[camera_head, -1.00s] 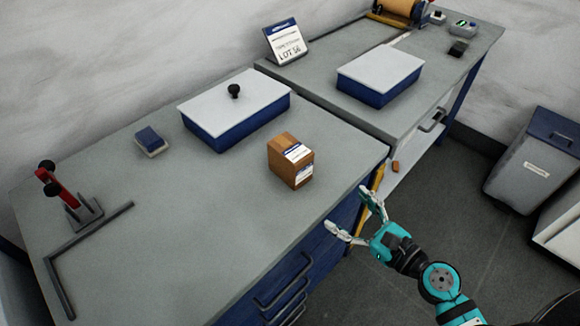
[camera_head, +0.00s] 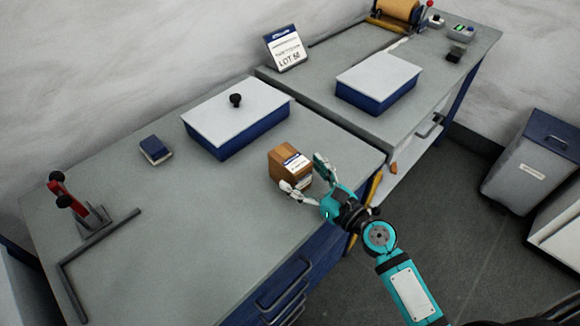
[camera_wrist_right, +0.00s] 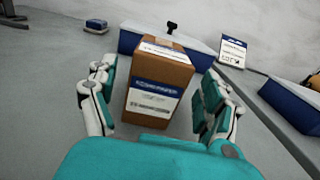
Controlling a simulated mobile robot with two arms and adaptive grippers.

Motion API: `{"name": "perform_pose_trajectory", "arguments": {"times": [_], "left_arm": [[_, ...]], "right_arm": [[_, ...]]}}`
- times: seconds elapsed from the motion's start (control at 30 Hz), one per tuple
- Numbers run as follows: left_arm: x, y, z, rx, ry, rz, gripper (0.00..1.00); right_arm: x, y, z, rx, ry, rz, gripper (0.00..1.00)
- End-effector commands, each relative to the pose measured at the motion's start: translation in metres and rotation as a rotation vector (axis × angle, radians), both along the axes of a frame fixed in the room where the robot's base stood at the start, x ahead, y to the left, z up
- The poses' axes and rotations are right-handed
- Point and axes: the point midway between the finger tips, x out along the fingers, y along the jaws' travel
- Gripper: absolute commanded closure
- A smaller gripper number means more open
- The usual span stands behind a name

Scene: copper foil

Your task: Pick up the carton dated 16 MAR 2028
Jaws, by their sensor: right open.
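A small brown carton (camera_head: 283,156) with white and blue labels stands upright on the near grey bench. In the right wrist view the carton (camera_wrist_right: 157,83) is between the two fingers, with a gap on both sides. The print on its labels is too small to read, so I cannot tell its date. My right gripper (camera_head: 306,174) is open at the carton's near side, and it also shows in the right wrist view (camera_wrist_right: 160,100). The carton's lower near part is partly hidden by the fingers in the head view. My left gripper is not in view.
A blue box with a white lid and black knob (camera_head: 236,117) stands behind the carton. A small blue block (camera_head: 154,148), a red-handled tool (camera_head: 68,192) and a dark angle bar (camera_head: 98,240) are to the left. A lot sign (camera_head: 286,48) and another lidded box (camera_head: 378,78) are on the far bench.

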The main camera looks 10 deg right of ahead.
Motion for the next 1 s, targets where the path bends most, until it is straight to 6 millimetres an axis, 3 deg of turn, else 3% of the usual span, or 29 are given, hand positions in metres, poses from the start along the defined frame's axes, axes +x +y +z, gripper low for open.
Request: {"name": "perform_pose_trajectory", "arguments": {"times": [0.3,0.6,1.0], "left_arm": [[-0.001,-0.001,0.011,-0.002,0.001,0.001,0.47],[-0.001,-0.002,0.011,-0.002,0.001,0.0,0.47],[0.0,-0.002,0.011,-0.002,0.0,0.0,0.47]], "right_arm": [[0.037,0.023,0.004,0.001,-0.002,-0.001,0.17],[0.04,0.024,0.002,0.0,0.0,0.0,0.19],[0.04,0.024,0.002,0.0,0.0,0.0,0.71]]}}
